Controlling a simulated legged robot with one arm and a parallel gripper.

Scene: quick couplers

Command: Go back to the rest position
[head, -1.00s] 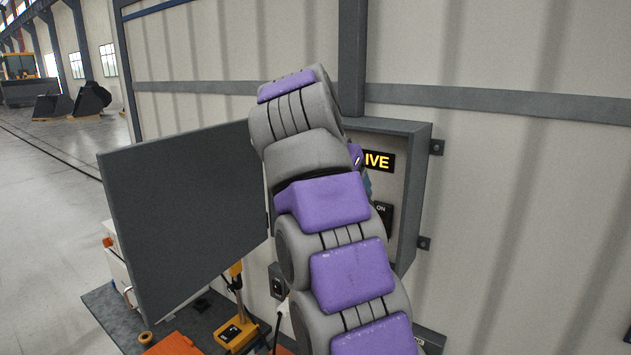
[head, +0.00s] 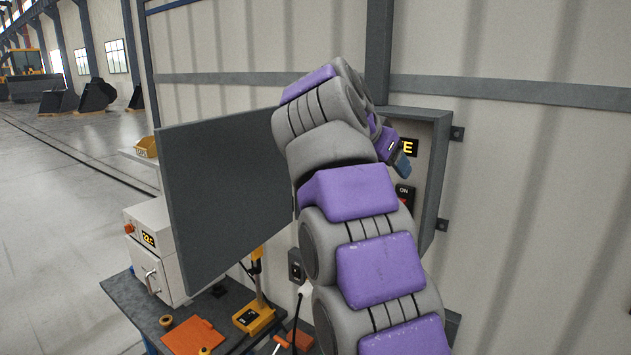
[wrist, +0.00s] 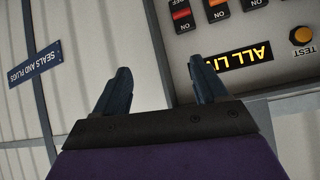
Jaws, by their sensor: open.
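My gripper (wrist: 158,92) is open in the wrist view, its two dark fingers apart with nothing between them. Beyond the fingers is the edge of a grey electrical box (wrist: 165,50) and pale wall. In the head view my purple and grey arm rises from the bottom right, and the gripper end (head: 402,162) shows partly past the arm, in front of the open box (head: 440,165). The box's lit yellow display (wrist: 237,60) reads "ALL LI…" upside down in the wrist view; the rest of it is cut off.
The box's dark grey door (head: 225,195) stands open to the left of my arm. Below is a bench (head: 130,293) with an orange mat (head: 194,337), a yellow stand (head: 256,310) and a white device (head: 155,245). A "SEALS AND PLUGS" sign (wrist: 35,64) is on the wall. Open floor lies left.

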